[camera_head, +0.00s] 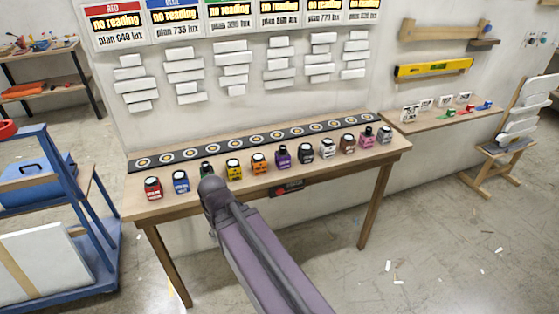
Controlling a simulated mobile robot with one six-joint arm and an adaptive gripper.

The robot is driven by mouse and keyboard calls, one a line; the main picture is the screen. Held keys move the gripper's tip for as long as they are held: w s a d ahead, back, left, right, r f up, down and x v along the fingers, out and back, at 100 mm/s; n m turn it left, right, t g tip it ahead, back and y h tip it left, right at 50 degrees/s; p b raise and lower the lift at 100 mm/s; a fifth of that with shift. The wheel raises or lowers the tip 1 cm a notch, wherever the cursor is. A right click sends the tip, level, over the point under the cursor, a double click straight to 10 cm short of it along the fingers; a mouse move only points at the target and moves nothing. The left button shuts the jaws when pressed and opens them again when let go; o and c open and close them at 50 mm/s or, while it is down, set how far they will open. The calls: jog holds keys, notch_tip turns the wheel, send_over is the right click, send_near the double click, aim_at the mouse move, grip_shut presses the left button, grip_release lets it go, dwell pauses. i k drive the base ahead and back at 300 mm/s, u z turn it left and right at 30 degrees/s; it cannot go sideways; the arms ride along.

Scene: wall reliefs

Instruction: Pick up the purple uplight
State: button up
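The purple uplight (283,157) stands upright on the wooden table, near the middle of a row of small coloured uplights. The orange uplight (259,163) is just left of it and a dark grey or black one (305,152) just right, with small gaps between. Nothing covers the purple uplight. My arm reaches up from the bottom of the view, and its dark end overlaps the table's front edge, left of the purple uplight and below the green one (207,169). No gripper fingers show, so I cannot see whether anything is held.
The wooden table (140,209) carries a dark strip (148,162) of round marks behind the row. White blocks (232,75) stick out of the wall above, under reading signs (230,22). A blue cart (98,240) stands left. A shelf (430,122) and an easel (497,152) are right. Floor in front is mostly clear.

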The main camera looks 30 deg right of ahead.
aim_at(282, 158)
jog(key=u, duration=0.1)
jog(key=k, duration=1.15)
jog(key=z, duration=1.1)
jog(key=i, duration=1)
jog(key=u, duration=0.05)
